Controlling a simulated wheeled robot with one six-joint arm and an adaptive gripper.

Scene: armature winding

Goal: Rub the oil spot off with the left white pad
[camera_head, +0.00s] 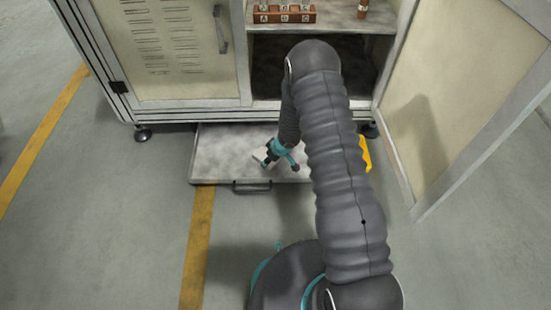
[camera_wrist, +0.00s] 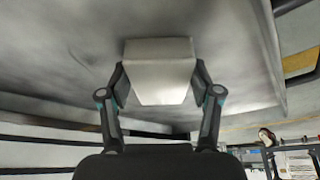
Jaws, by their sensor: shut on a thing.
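My gripper (camera_head: 267,156) is low over the pulled-out grey tray (camera_head: 217,150) at the foot of the cabinet. In the wrist view its two fingers (camera_wrist: 158,88) are shut on the sides of a white pad (camera_wrist: 158,66). The pad also shows as a small pale block (camera_head: 259,156) in the head view. The tray's surface fills much of the wrist view (camera_wrist: 60,50), with dark grey smudges. I cannot tell which mark is the oil spot, or whether the pad touches the surface. No second pad is visible; my arm hides part of the tray.
The cabinet's left door (camera_head: 180,50) is shut and its right door (camera_head: 455,90) stands open. A brown lettered rack (camera_head: 284,17) and a small brown bottle (camera_head: 362,9) stand on the shelf. A yellow thing (camera_head: 365,153) shows partly behind my arm. The floor at left is clear.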

